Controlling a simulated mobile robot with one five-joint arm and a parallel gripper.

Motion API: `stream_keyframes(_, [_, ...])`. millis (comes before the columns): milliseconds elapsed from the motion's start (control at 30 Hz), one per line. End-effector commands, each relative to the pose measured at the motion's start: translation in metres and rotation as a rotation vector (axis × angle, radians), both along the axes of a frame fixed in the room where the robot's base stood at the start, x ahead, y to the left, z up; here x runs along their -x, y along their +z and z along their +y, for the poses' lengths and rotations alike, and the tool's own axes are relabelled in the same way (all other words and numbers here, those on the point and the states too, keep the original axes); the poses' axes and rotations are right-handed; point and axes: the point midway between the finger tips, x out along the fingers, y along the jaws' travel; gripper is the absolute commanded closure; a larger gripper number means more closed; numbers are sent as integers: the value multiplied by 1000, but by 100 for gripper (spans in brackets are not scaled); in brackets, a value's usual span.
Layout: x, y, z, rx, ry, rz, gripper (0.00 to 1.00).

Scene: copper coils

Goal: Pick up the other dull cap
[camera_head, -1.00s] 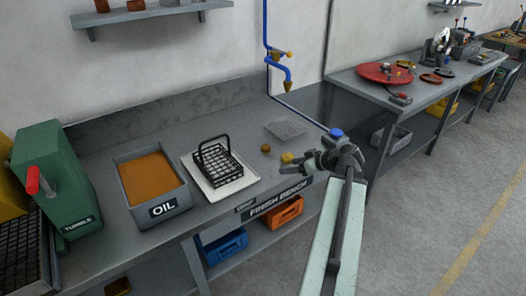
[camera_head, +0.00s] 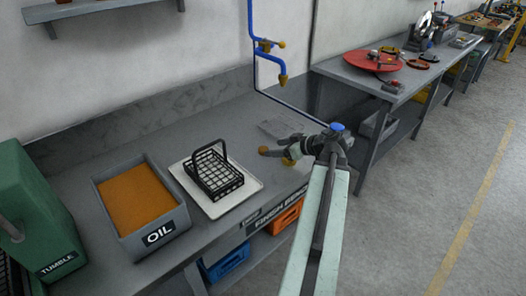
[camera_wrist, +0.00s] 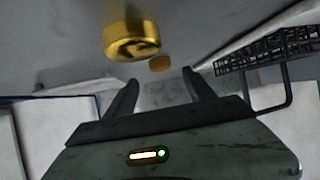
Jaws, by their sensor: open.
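A dull brown cap (camera_head: 262,150) lies on the finish bench (camera_head: 240,130), right of the white tray. In the wrist view the dull cap (camera_wrist: 160,63) shows ahead, between and beyond the fingertips. In the wrist view the gold cap (camera_wrist: 132,38) looms large, left of the dull cap. My gripper (camera_head: 275,147) is low over the bench, open and empty, with its fingers pointing toward the dull cap. Its fingers (camera_wrist: 160,77) are apart with nothing between them.
A black wire basket (camera_head: 214,180) stands on a white tray (camera_head: 243,192), left of the caps. An oil bin (camera_head: 154,239) and green tumbler (camera_head: 38,225) are farther left. A blue pipe with a tap (camera_head: 282,80) hangs behind. A grey mesh plate (camera_head: 270,125) lies at the back.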

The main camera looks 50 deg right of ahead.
Motion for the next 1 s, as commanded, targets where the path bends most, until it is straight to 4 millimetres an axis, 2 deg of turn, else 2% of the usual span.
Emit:
stream_keyframes(33, [-4, -5, 0, 0, 0, 0, 37])
stream_keyframes(233, [-12, -9, 1, 0, -2, 0, 37])
stream_keyframes(500, [-50, -28, 7, 1, -3, 1, 37])
stream_keyframes(700, [-50, -26, 8, 1, -5, 0, 37])
stream_keyframes(933, [-49, -25, 7, 1, -5, 0, 100])
stream_keyframes(1000, [-49, -25, 7, 1, -5, 0, 100])
